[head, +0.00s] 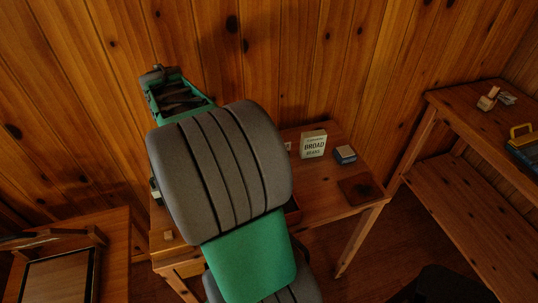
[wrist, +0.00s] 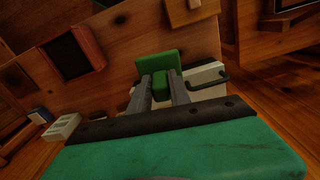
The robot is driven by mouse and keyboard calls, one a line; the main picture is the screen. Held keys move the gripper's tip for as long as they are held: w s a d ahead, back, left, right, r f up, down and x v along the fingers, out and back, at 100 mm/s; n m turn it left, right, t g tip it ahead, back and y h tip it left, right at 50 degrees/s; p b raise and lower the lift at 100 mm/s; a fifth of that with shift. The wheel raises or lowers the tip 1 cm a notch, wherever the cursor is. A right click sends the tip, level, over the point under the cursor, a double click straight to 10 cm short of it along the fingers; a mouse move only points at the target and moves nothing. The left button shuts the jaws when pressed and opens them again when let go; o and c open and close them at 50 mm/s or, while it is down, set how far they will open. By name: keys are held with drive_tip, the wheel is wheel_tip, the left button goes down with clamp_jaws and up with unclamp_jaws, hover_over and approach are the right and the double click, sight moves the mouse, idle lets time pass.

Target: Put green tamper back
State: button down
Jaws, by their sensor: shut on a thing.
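The green tamper (wrist: 158,64) shows in the wrist view as a broad green flat part with a smaller green block between my fingers. My gripper (wrist: 163,84) is shut on that smaller block. The tamper appears over the wooden table, beside a cream object with a dark handle (wrist: 206,77); I cannot tell whether they touch. In the head view my own arm covers the middle of the table, and the tamper and fingers are hidden.
The table (head: 340,207) bears a broad beans box (head: 313,144), a blue box (head: 345,155), a dark square (head: 361,188) and a wooden block (head: 168,236). A reddish frame with a dark inside (wrist: 75,54) lies left in the wrist view. A shelf (head: 460,200) stands right.

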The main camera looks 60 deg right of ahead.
drive_tip(key=s+d+m, duration=0.8)
drive_tip(key=s+d, duration=0.4)
drive_tip(key=d, duration=0.2)
drive_tip(key=s+d+m, duration=0.3)
drive_tip(key=s+m, duration=0.1)
drive_tip(key=s, duration=0.5)
drive_tip(key=s+d+m, duration=0.4)
drive_tip(key=s+m, duration=0.1)
drive_tip(key=s, duration=0.4)
drive_tip(key=shift+s+f+p, duration=0.25)
drive_tip(key=shift+f+p, duration=0.1)
drive_tip(key=shift+f, duration=0.1)
drive_tip(key=shift+w+f+b, duration=0.1)
drive_tip(key=shift+f+b, duration=4.55)
drive_tip(key=shift+f, duration=2.15)
drive_tip(key=shift+f, duration=0.25)
drive_tip(key=c, duration=1.1)
unclamp_jaws()
